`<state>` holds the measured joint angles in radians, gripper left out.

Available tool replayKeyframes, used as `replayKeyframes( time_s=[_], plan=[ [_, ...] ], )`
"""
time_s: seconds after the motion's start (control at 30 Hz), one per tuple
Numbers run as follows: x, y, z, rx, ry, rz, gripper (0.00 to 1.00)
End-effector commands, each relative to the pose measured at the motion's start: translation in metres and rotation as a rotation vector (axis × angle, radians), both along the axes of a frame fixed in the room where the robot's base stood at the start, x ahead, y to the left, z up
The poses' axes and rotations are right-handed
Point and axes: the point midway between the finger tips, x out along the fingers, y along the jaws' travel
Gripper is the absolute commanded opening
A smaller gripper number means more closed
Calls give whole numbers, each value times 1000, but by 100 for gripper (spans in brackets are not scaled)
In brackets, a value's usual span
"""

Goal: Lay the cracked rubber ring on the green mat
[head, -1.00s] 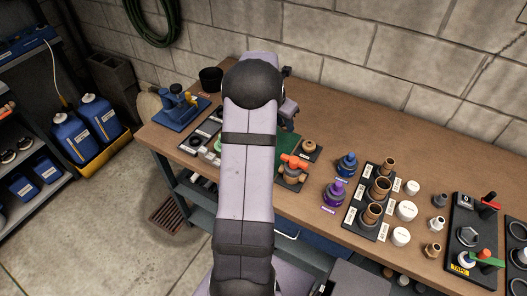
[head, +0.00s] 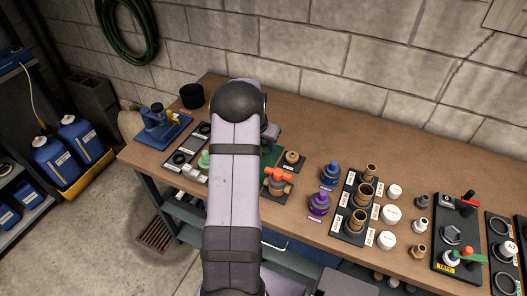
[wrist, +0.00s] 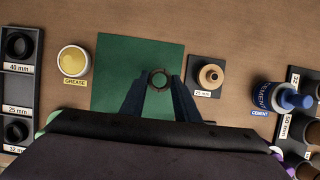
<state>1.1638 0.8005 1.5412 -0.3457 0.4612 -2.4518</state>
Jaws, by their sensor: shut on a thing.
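A small dark ring (wrist: 157,70) is between the fingertips of my gripper (wrist: 158,82) in the wrist view. My gripper is shut on it. Behind the ring lies the green mat (wrist: 115,60), flat on the bench, with no other thing showing on it. The ring is over the mat; I cannot tell whether it touches it. No crack can be made out at this size. In the head view my arm hides the ring and most of the mat (head: 269,158).
A grease tin (wrist: 74,61) stands left of the mat, and a brass-coloured fitting on a black plate (wrist: 205,90) stands right of it. A tray with dark rings (wrist: 20,70) is at far left. A blue cement can (wrist: 268,95) is at right.

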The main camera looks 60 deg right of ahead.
Motion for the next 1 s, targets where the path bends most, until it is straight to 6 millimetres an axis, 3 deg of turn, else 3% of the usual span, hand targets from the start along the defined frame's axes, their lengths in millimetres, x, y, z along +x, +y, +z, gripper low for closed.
replayKeyframes(
  time_s=[0.27, 0.6, 1.0],
  plan=[
    [0, 0, -9, 0, 0, -1, 8],
    [0, 0, -42, 0, 0, -1, 8],
    [0, 0, -46, -1, 0, -1, 8]
  ],
)
